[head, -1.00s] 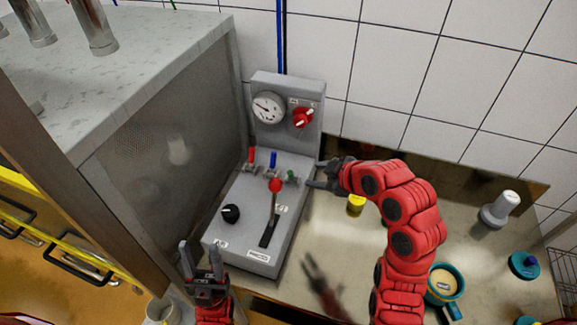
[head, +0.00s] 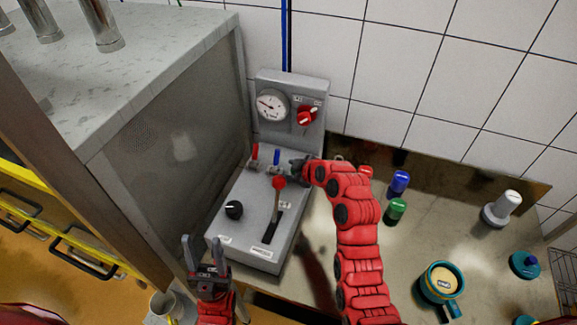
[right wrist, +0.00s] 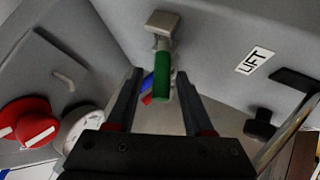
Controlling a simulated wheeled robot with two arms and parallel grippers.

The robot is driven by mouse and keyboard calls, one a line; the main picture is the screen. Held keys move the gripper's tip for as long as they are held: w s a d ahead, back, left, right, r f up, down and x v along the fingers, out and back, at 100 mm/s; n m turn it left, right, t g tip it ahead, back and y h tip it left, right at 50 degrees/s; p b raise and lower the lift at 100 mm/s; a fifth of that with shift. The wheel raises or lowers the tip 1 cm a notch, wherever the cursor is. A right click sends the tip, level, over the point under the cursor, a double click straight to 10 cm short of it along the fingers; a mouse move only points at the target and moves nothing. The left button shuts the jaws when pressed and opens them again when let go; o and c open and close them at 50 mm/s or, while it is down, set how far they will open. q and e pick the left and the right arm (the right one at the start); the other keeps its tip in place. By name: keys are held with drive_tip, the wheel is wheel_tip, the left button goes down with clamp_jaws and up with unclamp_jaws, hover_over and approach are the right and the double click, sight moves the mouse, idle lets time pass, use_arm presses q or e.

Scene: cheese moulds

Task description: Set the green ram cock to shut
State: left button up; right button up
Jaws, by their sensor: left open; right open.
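The green ram cock (right wrist: 161,85) shows in the right wrist view as a green handle on a grey valve body. In the head view my right gripper hides it. My right gripper (head: 297,166) is open at the right side of the grey press console (head: 245,205). In the right wrist view the green handle lies between the two open fingers (right wrist: 160,92), with a gap visible on each side. The blue cock (head: 275,158) and red cock (head: 254,154) stand to its left in the head view. My left gripper (head: 205,252) is open and empty, front left of the console.
A red-knobbed lever (head: 278,184), black knob (head: 234,210), gauge (head: 272,106) and red dial (head: 307,116) are on the console. Right of my right arm stand a blue jar (head: 399,181), green jar (head: 395,211) and teal mug (head: 440,284). A steel cabinet (head: 190,140) borders the left.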

drive_tip(key=shift+w+a+f, duration=0.25)
drive_tip(key=shift+w+f, duration=0.05)
drive_tip(key=shift+f, duration=0.1)
drive_tip(key=shift+c, duration=0.2)
clamp_jaws()
idle(1.2)
